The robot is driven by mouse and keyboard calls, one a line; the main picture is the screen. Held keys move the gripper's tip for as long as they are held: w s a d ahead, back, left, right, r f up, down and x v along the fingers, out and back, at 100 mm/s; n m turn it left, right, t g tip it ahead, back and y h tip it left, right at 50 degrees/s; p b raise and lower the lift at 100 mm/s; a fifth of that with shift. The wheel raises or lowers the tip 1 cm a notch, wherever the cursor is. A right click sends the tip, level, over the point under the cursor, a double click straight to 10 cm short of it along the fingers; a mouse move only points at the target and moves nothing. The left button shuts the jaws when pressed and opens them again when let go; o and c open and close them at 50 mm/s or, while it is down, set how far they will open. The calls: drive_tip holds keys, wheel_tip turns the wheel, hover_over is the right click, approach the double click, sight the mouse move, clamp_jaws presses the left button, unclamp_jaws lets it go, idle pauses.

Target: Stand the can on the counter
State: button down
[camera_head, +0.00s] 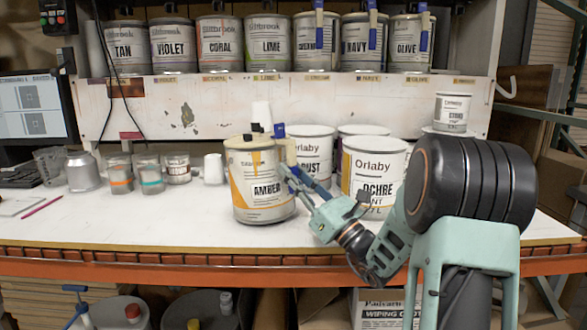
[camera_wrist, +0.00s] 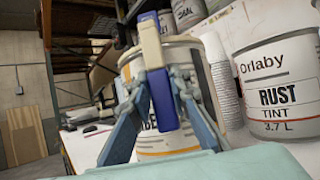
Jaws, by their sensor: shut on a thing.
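The amber can (camera_head: 262,185) is cream with a yellow stripe and an "AMBER" label. It is upright, perhaps slightly tilted, at the middle of the white counter (camera_head: 130,222). Its base is over or on the counter top; I cannot tell whether it touches. My gripper (camera_head: 289,174) reaches it from the right and is shut on its blue and cream handle. In the wrist view the fingers (camera_wrist: 161,88) close from both sides on the handle (camera_wrist: 157,75), with the can (camera_wrist: 165,142) behind. The fingers and handle hide part of the label.
The rust can (camera_head: 311,145) and ochre can (camera_head: 374,168) stand close at right and behind. Several cans such as lime (camera_head: 268,42) line the shelf above. Glass jars (camera_head: 119,175) and a white cup (camera_head: 214,169) stand at left. The front left counter is mostly clear.

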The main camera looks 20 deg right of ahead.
drive_tip(key=shift+w+a+f, duration=0.1)
drive_tip(key=shift+w+f, duration=0.1)
drive_tip(key=shift+f, duration=0.65)
drive_tip(key=c, duration=2.2)
unclamp_jaws()
drive_tip(key=shift+f, duration=0.35)
drive_tip(key=o, duration=0.4)
drive_tip(key=shift+r, duration=0.25)
drive_tip(key=shift+s, duration=0.25)
drive_tip(key=s+d, duration=0.2)
drive_tip(key=s, duration=0.1)
drive_tip(key=s+d+p, duration=0.1)
drive_tip(key=s+d, duration=0.1)
drive_tip(key=s, duration=0.2)
drive_tip(key=s+d+p, duration=0.1)
drive_tip(key=s+d, duration=0.1)
drive_tip(key=s, duration=0.2)
drive_tip(key=shift+f, duration=0.2)
